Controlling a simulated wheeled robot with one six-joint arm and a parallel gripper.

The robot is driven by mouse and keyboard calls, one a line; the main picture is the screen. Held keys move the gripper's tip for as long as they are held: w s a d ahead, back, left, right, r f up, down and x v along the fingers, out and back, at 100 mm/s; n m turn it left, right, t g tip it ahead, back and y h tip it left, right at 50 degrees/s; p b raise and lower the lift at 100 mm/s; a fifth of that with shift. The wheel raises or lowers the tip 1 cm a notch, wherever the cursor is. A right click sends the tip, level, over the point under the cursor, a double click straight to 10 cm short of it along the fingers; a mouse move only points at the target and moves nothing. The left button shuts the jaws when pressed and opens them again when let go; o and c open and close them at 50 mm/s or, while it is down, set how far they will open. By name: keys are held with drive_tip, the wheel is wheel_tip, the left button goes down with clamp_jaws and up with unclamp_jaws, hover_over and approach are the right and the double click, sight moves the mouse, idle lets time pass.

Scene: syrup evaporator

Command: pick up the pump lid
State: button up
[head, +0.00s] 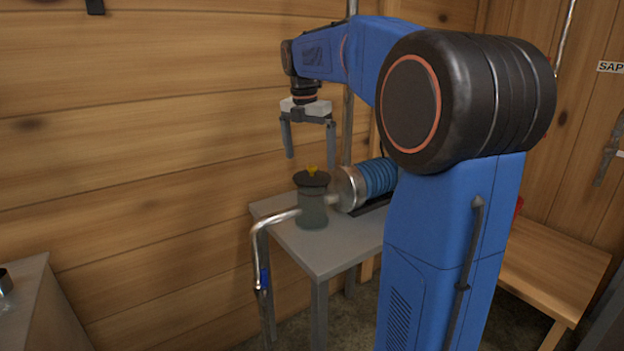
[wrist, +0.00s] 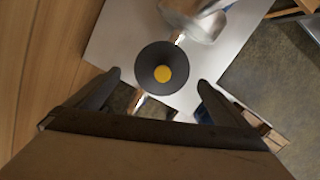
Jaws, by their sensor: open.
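The pump lid (head: 311,179) is a dark round disc with a yellow knob on top. It sits on the grey pump body (head: 312,212), which stands on a small grey table. In the wrist view the lid (wrist: 161,68) shows from above, with its knob near the middle. My gripper (head: 309,157) is open and empty, pointing down above the lid and apart from it. In the wrist view my gripper's fingers (wrist: 161,82) show to the left and right of the lid, nearer the camera.
A motor with a blue ribbed housing (head: 377,177) lies to the right of the pump. A bent metal pipe (head: 262,236) runs out to the left and down. The grey table (head: 325,256) stands near a wooden wall (head: 130,190). A wooden bench (head: 555,262) is at the right.

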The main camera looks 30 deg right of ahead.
sight(312, 166)
drive_tip(key=f, duration=0.3)
drive_tip(key=d+f, duration=0.1)
drive_tip(key=f, duration=0.1)
drive_tip(key=c, duration=1)
drive_tip(key=shift+r, duration=0.15)
